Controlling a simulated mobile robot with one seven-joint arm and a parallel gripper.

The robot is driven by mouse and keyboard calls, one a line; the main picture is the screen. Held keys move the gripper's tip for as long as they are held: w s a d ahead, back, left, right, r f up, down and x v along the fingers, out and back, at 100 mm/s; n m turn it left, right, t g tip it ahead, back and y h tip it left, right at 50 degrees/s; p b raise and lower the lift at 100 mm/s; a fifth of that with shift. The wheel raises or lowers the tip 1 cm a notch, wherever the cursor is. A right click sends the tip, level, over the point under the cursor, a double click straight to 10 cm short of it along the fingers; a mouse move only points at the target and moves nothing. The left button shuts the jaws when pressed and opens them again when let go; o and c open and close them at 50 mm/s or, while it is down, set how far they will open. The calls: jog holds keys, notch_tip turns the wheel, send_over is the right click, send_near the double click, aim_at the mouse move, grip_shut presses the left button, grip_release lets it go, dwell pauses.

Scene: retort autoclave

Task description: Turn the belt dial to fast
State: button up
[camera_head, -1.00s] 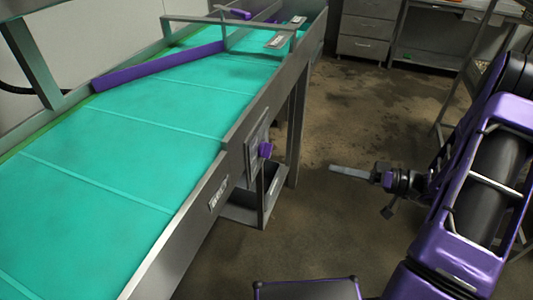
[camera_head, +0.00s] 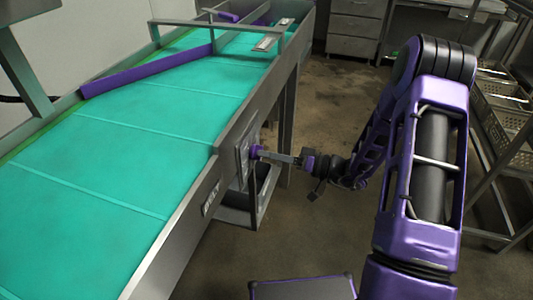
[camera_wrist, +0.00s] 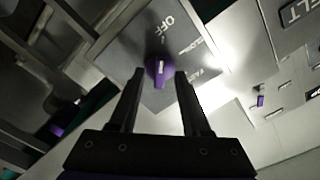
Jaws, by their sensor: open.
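The belt dial is a purple knob (camera_head: 255,151) on a grey plate on the side of the conveyor. In the wrist view the dial (camera_wrist: 159,70) has a pale pointer mark and sits on a plate (camera_wrist: 150,45) printed OFF, SLOW and FAST. The pale mark points roughly toward the OFF lettering. My gripper (camera_head: 268,154) is at the dial in the head view. In the wrist view my gripper (camera_wrist: 158,76) is open, with one finger on each side of the dial; I cannot tell whether they touch it.
The conveyor has a teal belt (camera_head: 120,130) and a metal side rail (camera_head: 225,150). A metal bracket (camera_head: 240,213) hangs below the dial plate. A rack with crates (camera_head: 500,120) stands at the right. The floor (camera_head: 330,100) beside the conveyor is clear.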

jog(key=shift+w+a, duration=0.2)
jog(key=shift+a, duration=0.3)
grip_shut()
